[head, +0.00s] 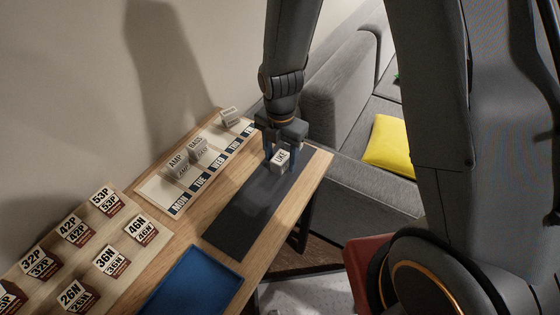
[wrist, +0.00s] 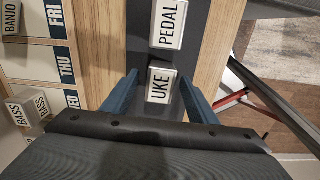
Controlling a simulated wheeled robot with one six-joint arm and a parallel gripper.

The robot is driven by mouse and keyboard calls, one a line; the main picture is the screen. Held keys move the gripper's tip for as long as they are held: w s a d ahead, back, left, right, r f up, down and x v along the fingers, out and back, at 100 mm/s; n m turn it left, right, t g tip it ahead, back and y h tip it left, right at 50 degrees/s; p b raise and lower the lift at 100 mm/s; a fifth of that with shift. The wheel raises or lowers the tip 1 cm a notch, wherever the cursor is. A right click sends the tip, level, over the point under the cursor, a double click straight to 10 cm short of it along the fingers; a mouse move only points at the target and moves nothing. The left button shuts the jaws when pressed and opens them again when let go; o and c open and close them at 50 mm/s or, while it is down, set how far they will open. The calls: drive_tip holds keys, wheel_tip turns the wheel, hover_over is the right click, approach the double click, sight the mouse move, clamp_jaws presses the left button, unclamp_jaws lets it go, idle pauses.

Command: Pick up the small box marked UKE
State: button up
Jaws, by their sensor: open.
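The small pale box marked UKE (head: 281,161) stands on the dark mat (head: 228,234) near its far end. In the wrist view the UKE box (wrist: 158,86) lies between my two blue fingers, with a gap on each side. My gripper (head: 281,153) points down over the box and is open and empty. How far down the fingers reach beside the box is hard to tell.
A box marked PEDAL (wrist: 168,24) sits just beyond UKE in the wrist view; my gripper seems to hide it in the head view. AMP (head: 177,165), BASS (head: 196,150) and BANJO (head: 229,117) boxes stand on the weekday board (head: 155,197). A blue tray (head: 197,285) lies nearer.

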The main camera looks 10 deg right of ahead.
drive_tip(key=c, duration=1.2)
drive_tip(key=shift+r, duration=0.1)
